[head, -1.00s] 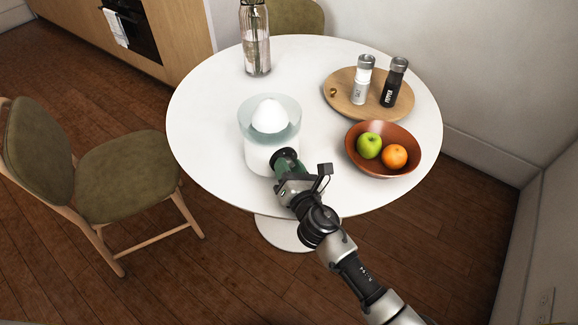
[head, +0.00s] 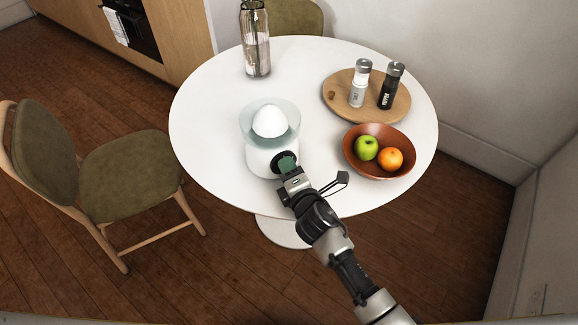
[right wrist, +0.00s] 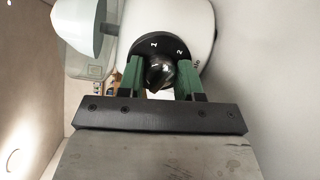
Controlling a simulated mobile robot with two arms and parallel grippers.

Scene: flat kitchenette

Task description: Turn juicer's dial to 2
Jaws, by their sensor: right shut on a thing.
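The juicer (head: 262,160) is white with a clear bowl and a white cone, standing upright on the round white table. Its black dial (head: 278,159) faces my right arm. My right gripper (head: 287,164) is at the dial. In the right wrist view the green fingers of the gripper (right wrist: 160,78) are shut around the dial's dark knob (right wrist: 164,74), one on each side. The marks 1 and 2 show on the black dial plate (right wrist: 166,46); a further mark by the right finger is partly hidden. I cannot tell which mark the knob points to. My left gripper is not in view.
A brown bowl (head: 352,164) with an apple and an orange stands right of the juicer, near my gripper. Behind it is a wooden tray (head: 338,99) with two shakers. A glass vase (head: 256,45) stands at the back. The table (head: 205,120) is clear left of the juicer.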

